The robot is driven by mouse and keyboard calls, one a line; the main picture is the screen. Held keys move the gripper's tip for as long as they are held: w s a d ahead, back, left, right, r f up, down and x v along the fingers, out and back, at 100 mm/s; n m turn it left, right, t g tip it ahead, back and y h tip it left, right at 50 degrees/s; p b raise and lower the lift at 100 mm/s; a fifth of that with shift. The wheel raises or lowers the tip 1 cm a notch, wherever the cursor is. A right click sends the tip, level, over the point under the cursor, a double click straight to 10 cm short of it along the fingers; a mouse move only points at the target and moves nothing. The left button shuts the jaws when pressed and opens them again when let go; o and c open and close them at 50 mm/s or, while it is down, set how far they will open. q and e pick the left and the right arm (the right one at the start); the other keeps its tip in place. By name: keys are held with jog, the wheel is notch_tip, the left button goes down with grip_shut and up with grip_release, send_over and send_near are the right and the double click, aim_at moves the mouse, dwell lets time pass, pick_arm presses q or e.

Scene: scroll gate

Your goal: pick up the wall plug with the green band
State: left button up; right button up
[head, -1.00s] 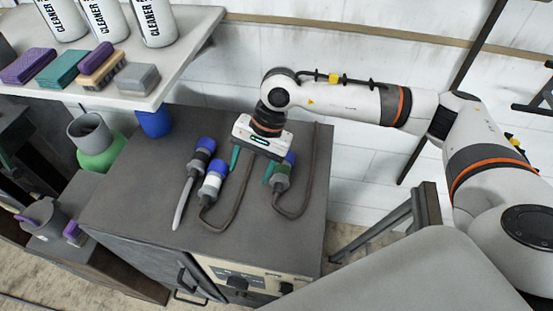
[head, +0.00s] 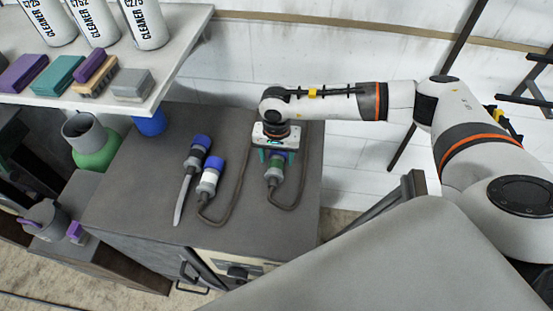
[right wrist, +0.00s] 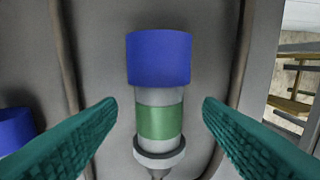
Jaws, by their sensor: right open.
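The wall plug with the green band (head: 274,172) lies on the grey cabinet top, partly hidden under my right gripper in the head view. In the right wrist view the plug (right wrist: 160,95) shows a blue end, a grey body and a green band. My right gripper (head: 276,156) is open above it. Its two teal fingers, seen in the right wrist view (right wrist: 160,112), are on either side of the plug, with a gap on both sides. My left gripper is not in view.
A plug with a white band (head: 209,180) and one with a black band (head: 196,155) lie to the left on the cabinet top (head: 140,190). Cords curve around them. A shelf (head: 185,65) with bottles and sponges is at upper left.

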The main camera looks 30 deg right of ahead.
jog(key=shift+f, duration=1.35)
grip_shut()
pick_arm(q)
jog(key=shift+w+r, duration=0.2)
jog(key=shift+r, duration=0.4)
pick_arm(e)
jog(key=shift+w+r, duration=0.1)
